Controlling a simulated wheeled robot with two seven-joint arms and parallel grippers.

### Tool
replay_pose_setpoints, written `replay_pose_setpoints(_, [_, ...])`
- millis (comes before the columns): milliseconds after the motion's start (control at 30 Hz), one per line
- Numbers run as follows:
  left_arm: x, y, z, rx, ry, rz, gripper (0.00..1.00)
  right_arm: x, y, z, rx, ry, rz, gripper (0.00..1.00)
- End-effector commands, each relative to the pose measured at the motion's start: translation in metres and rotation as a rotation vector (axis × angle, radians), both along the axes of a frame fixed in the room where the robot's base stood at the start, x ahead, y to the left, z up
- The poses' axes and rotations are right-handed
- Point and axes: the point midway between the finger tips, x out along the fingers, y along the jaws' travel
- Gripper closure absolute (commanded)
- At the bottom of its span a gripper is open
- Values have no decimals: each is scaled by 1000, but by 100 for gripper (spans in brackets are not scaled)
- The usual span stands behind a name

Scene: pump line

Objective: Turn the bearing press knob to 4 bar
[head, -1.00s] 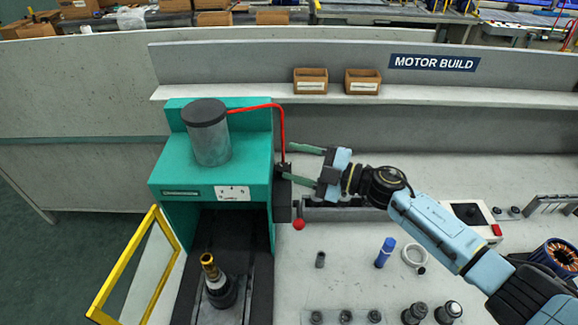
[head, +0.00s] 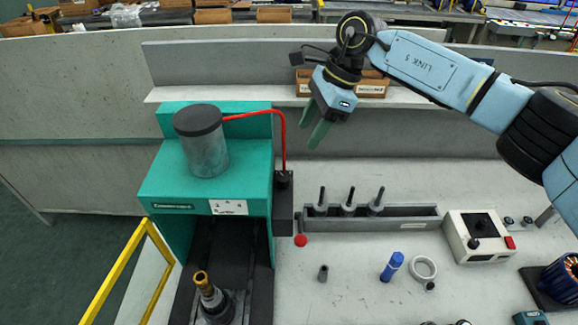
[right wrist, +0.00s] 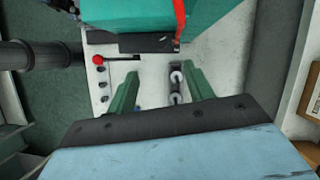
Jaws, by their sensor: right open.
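The teal bearing press (head: 165,185) stands left of centre, with a grey cylinder (head: 205,150) on top and a white marked plate (head: 228,207) on its front; the markings are too small to read. A black knob-like cap (head: 283,180) sits on the black box (head: 283,210) at its right side, where the red hose (head: 283,135) comes down. My right gripper (head: 312,128) is open and empty, above and right of the cap, apart from it. In the right wrist view the open fingers (right wrist: 160,85) have the press (right wrist: 140,15) beyond them. My left gripper is not seen.
A red ball handle (head: 300,240) sticks out beside the box. A grey tray (head: 400,222) with upright parts and a control box (head: 480,237) stand to the right. A yellow-framed guard (head: 115,270) stands open at left.

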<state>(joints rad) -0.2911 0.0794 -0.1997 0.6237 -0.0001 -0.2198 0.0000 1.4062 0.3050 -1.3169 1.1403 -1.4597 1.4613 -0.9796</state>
Motion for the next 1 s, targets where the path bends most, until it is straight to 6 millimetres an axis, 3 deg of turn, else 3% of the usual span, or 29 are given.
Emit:
replay_pose_setpoints(167, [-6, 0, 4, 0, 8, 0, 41, -1, 3, -12, -21, -5, 14, 48])
replay_pose_setpoints(700, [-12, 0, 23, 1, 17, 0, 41, -10, 42, -106, -15, -5, 11, 48])
replay_pose_setpoints(1000, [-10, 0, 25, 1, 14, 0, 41, -11, 48, -122, -14, -7, 11, 48])
